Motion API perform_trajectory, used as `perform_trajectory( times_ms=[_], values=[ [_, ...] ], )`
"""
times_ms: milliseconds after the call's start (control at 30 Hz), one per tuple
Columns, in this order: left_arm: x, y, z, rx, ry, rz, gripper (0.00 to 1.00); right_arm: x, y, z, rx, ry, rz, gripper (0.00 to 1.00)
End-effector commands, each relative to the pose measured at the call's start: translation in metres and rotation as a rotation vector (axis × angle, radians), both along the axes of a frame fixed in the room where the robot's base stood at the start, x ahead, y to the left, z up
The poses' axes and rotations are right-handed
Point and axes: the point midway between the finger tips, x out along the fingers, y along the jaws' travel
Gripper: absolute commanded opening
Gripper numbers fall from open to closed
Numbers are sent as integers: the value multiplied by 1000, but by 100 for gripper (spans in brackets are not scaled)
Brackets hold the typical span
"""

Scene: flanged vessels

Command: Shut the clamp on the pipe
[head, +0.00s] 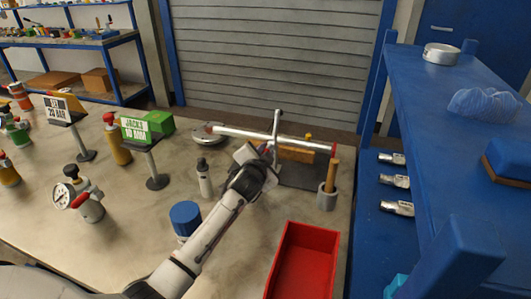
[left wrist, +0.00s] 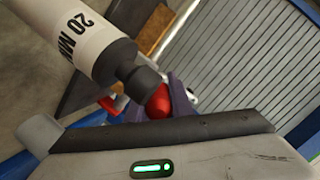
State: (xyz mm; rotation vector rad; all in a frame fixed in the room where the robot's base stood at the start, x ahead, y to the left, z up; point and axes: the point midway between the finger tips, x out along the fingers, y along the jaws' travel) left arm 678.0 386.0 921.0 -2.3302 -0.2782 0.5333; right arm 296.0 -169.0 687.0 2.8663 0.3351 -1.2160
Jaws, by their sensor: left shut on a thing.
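A pale pipe (head: 235,133) lies across a dark block at the back right of the bench, with a red right end. A grey metal bar of the clamp (head: 277,127) stands upright at the pipe. My left gripper (head: 262,158) is low in front of the clamp, and its wrist hides much of it. In the left wrist view a red tip (left wrist: 160,102) sits between the dark fingers, which look shut on it. It appears to be the clamp's handle. Whether the clamp's jaw touches the pipe is hidden. My right gripper is out of view.
A white bottle (head: 204,180) with a black top stands just left of my forearm. A blue-capped jar (head: 186,217) is nearer. A grey cup with a wooden handle (head: 327,198) and a red bin (head: 304,262) are at right. A blue shelf (head: 425,85) borders the bench.

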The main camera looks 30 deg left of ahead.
Motion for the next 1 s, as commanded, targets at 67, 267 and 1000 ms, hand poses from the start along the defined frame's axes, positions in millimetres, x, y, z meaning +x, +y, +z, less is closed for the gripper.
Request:
perform_trajectory(
  times_ms=[67, 267, 1000],
  values=[
    [1, 1, 3, -4, 25, 0, 0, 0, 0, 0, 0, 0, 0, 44],
    [3, 1, 11, -36, 139, 0, 0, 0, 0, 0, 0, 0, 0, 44],
    [14, 3, 31, -144, 556, -1, 0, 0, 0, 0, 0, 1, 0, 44]
  ],
)
